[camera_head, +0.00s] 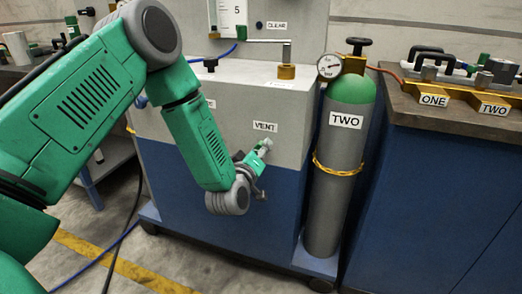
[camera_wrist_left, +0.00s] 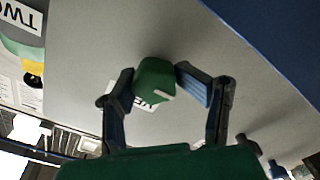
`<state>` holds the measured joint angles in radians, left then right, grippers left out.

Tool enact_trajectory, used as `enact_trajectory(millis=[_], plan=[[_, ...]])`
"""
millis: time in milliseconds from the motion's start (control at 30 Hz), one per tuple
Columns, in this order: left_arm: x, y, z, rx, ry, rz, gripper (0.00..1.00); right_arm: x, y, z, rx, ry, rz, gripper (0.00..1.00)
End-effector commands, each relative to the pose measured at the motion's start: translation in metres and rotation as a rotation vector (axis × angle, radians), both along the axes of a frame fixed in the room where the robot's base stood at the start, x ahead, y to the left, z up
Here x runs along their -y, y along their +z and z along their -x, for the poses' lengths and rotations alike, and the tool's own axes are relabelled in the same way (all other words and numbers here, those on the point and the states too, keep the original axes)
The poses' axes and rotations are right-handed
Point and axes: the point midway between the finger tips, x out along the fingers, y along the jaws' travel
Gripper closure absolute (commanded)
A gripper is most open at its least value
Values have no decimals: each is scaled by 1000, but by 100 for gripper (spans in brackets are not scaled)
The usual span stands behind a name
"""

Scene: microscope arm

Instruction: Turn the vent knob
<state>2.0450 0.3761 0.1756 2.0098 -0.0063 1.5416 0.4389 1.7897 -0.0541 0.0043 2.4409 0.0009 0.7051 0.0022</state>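The vent knob (camera_wrist_left: 154,80) is a small green knob with a white mark on the cabinet's grey face, in the left wrist view. My left gripper (camera_wrist_left: 156,76) has one finger on each side of it. The VENT label (camera_wrist_left: 142,102) is partly hidden behind the knob and left finger. In the head view, my left gripper (camera_head: 261,152) is at the cabinet face just under the VENT label (camera_head: 265,126), and hides the knob. My right gripper is in neither view.
A grey gas cylinder (camera_head: 340,175) with a green top, gauge and TWO label stands right of the cabinet (camera_head: 225,105). A workbench (camera_head: 430,118) with brass fittings is at the right. A brass fitting (camera_head: 287,72) sits on the cabinet top. Cables lie on the floor at left.

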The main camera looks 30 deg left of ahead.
Motion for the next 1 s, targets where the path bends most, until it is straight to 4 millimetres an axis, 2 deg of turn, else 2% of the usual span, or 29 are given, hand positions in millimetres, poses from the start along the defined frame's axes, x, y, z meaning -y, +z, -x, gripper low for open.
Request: enact_trajectory(millis=[33,133,733,1000], plan=[[7,4,-3,11,-19,5,89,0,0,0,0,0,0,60],[6,4,-4,15,-22,10,96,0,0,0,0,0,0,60],[2,4,-3,13,-15,-2,97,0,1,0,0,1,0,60],[2,5,-3,-14,-15,-107,97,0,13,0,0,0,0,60]])
